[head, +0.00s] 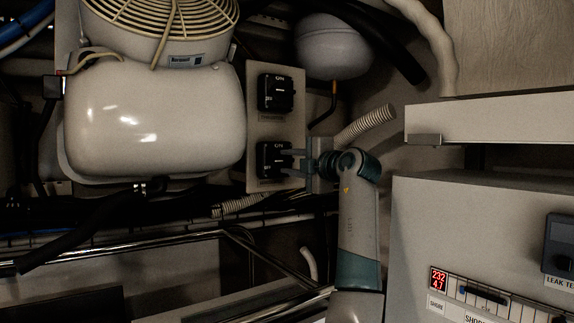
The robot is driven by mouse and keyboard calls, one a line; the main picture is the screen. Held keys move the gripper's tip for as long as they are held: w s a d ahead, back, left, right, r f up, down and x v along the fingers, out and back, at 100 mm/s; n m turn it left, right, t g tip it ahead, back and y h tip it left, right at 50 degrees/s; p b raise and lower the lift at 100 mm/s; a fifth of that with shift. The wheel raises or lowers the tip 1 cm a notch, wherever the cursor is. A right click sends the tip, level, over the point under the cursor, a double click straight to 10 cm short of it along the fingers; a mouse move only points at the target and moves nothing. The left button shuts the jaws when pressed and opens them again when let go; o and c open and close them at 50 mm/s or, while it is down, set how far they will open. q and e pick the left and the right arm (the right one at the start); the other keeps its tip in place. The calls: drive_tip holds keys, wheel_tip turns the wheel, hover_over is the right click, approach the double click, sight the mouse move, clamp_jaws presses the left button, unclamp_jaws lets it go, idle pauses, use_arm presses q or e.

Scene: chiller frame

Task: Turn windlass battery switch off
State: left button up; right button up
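Two black rotary battery switches are mounted one above the other on a beige panel (253,128). The upper switch (275,93) and the lower switch (270,159) each have ON marked at the top and OFF at the lower left. The small label between them is too dark to read, so I cannot tell which is the windlass switch.
A white rounded unit (155,120) with a fan guard (165,20) stands left of the panel. A round white tank (333,46) and a ribbed hose (365,124) are behind, to the right. A grey cabinet (480,225) with a red display fills the lower right.

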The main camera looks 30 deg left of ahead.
use_arm(q)
drive_tip(key=b+v, duration=0.1)
drive_tip(key=v, duration=0.5)
drive_tip(key=shift+b, duration=0.35)
use_arm(e)
drive_tip(key=shift+d+f+g, duration=0.5)
drive_tip(key=shift+d+f, duration=0.05)
drive_tip(key=shift+d, duration=0.15)
